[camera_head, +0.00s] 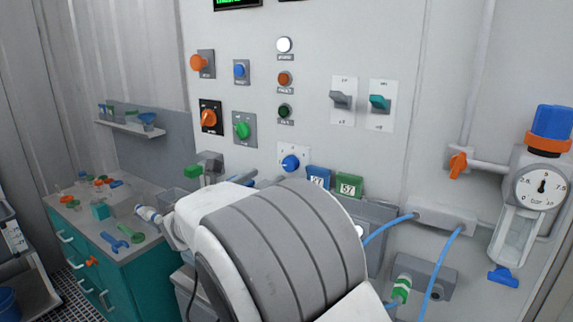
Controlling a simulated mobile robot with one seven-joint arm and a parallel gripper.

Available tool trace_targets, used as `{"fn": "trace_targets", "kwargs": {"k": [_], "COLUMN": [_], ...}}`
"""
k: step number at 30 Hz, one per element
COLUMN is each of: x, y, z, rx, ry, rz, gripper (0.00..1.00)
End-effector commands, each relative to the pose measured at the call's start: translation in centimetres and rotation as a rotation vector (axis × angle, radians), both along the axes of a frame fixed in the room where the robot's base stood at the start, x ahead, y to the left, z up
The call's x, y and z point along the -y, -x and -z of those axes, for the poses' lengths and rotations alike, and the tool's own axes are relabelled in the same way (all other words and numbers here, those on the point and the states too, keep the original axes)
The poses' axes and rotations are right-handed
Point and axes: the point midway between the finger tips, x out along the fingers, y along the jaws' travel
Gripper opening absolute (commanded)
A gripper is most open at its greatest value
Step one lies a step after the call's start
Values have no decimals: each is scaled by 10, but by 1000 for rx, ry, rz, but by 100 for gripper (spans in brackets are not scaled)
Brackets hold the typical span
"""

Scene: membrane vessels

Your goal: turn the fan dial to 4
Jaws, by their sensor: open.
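A round blue dial (290,163) sits on a white square plate with small marks around it, low on the grey wall panel, just above my arm. The marks are too small to read, so I cannot tell its setting or confirm that it is the fan dial. Other knobs are above and left: an orange one (208,118) on a black plate, a green one (242,129) and a blue one (240,70) on grey plates. My large grey and white arm fills the lower middle. I cannot make out my gripper; the arm appears to hide it.
A grey lever switch (341,100) and a teal one (380,103) are right of the knobs. A pressure gauge (541,188) and blue hoses (388,228) are at right. A teal cabinet (130,272) with tools on top stands at left.

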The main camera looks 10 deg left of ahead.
Motion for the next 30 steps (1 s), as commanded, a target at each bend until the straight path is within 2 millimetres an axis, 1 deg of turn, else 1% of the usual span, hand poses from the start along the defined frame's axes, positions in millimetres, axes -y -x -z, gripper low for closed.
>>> {"fn": "trace_targets", "kwargs": {"k": [1,6,12,18,26,27,29,30], "x": [5,17,27,32,32,32,32,32], "y": [-11,-46,-77,-90,-91,-91,-91,-91], "z": [-1,-1,-1,0,0,0,0,0], "rx": [0,0,0,-1,-1,-1,-1,-1], "ry": [2,0,0,-1,-1,-1,-1,-1], "rz": [4,3,1,0,0,0,0,0], "gripper": [82,82,82,82,82,81,70,63]}}
